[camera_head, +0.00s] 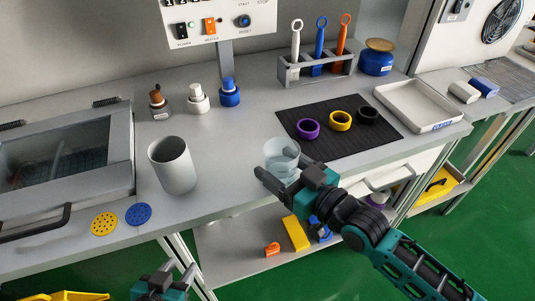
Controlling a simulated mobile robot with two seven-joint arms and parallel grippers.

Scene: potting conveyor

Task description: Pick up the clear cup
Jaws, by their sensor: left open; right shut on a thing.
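The clear cup (281,152) is a pale see-through cup near the front edge of the grey bench, beside the black mat. My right gripper (277,179) reaches in from the lower right and is shut on the clear cup. The gripper hides the cup's lower part, so I cannot tell whether it touches the bench. My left gripper (163,282) is open and empty at the bottom of the picture, below the bench's front edge.
A grey cylinder (173,166) stands left of the cup. The black mat (330,150) holds purple, yellow and black rings. A white tray (415,110) lies to the right. Three small bottles (198,100) and a tool rack (318,72) stand behind. Yellow and blue discs (104,224) lie front left.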

